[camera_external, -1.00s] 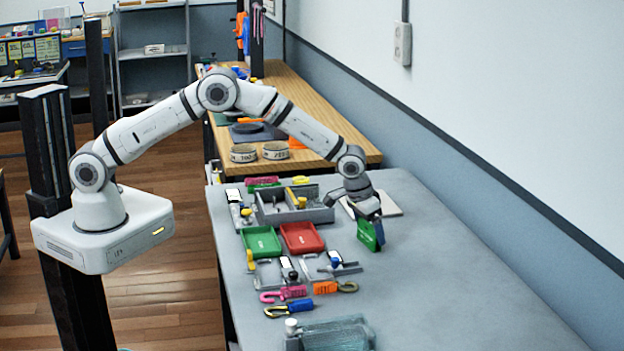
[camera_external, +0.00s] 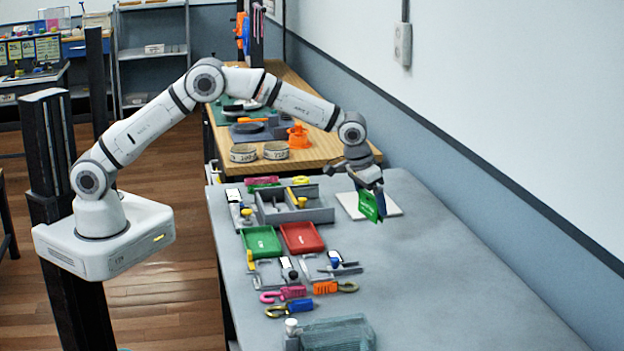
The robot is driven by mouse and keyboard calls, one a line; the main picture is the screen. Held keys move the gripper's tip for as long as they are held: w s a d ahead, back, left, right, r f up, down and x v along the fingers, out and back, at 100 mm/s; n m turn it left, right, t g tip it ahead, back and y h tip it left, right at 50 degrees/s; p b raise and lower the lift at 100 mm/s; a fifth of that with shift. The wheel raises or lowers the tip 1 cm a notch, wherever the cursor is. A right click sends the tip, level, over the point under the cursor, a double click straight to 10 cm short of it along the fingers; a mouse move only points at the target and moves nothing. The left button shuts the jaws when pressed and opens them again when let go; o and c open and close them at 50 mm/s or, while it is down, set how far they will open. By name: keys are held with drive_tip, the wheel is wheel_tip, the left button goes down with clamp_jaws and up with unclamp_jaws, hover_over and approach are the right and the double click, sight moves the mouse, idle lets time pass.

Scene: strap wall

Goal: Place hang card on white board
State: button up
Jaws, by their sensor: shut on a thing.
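My gripper (camera_external: 374,187) is shut on the green hang card (camera_external: 369,205). The card hangs upright from the fingers at the right part of the grey table. The white board (camera_external: 394,208) lies flat on the table. In this view the card is in front of the board and covers part of it. I cannot tell whether the card touches the board. The fingertips are small and partly hidden by the card.
A grey divided tray (camera_external: 318,215) stands left of the board. A green tray (camera_external: 262,241) and a red tray (camera_external: 302,238) are nearer, with several clips and hooks. A clear ribbed container (camera_external: 335,334) is at the front. The table's right side (camera_external: 460,270) is clear.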

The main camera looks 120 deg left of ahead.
drive_tip(key=shift+r, duration=0.5)
drive_tip(key=shift+s+a+r, duration=0.1)
drive_tip(key=shift+a+r, duration=0.1)
drive_tip(key=s+a+r+m+b, duration=0.1)
drive_tip(key=s+a+m+b, duration=0.1)
drive_tip(key=s+a, duration=1.15)
drive_tip(key=p, duration=0.1)
hover_over(353, 209)
wheel_tip(353, 209, down, 5)
drive_tip(key=shift+f, duration=0.2)
drive_tip(key=shift+f+p, duration=0.6)
drive_tip(key=shift+f, duration=1.55)
drive_tip(key=shift+f, duration=0.2)
drive_tip(key=o, duration=0.7)
drive_tip(key=shift+r, duration=0.1)
